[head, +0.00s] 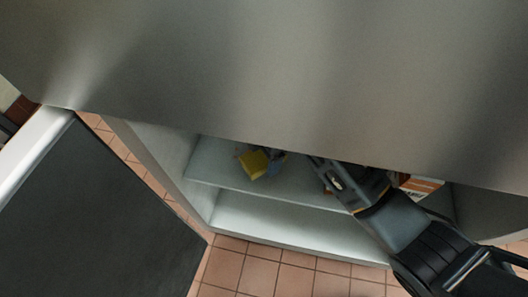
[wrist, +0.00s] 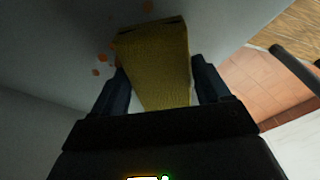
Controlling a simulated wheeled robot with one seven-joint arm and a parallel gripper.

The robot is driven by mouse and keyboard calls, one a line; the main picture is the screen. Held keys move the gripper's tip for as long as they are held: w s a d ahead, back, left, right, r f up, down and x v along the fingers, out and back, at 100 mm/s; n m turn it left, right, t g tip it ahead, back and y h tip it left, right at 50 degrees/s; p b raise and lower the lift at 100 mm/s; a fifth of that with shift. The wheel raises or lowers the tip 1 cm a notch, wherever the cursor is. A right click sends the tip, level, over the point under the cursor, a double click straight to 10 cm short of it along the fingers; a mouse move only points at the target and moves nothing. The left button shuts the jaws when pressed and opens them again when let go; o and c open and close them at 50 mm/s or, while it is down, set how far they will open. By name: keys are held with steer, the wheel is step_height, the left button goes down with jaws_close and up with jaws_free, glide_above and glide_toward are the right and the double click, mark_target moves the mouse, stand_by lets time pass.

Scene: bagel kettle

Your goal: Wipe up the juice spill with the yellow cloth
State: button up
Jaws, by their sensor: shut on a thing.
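The yellow cloth (wrist: 158,65) is between the two dark fingers of my gripper (wrist: 158,88) in the wrist view, and the gripper is shut on it. Several orange juice spots (wrist: 101,59) lie on the pale surface just left of the cloth, and one more shows above its far end. Whether the cloth touches that surface is unclear. In the head view my arm reaches into the open cabinet, and the steel surface above hides its tip. The spill cannot be seen there.
The cabinet shelf (head: 222,178) holds a small yellow block (head: 253,163) beside a bluish thing, and an orange-and-white box (head: 420,184) right of my arm. The dark-faced door (head: 100,215) stands open at left. The steel front (head: 270,70) overhangs the opening.

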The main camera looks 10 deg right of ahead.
steer(key=shift+f+b, duration=0.5)
steer(key=shift+f, duration=0.55)
steer(key=shift+w, duration=0.1)
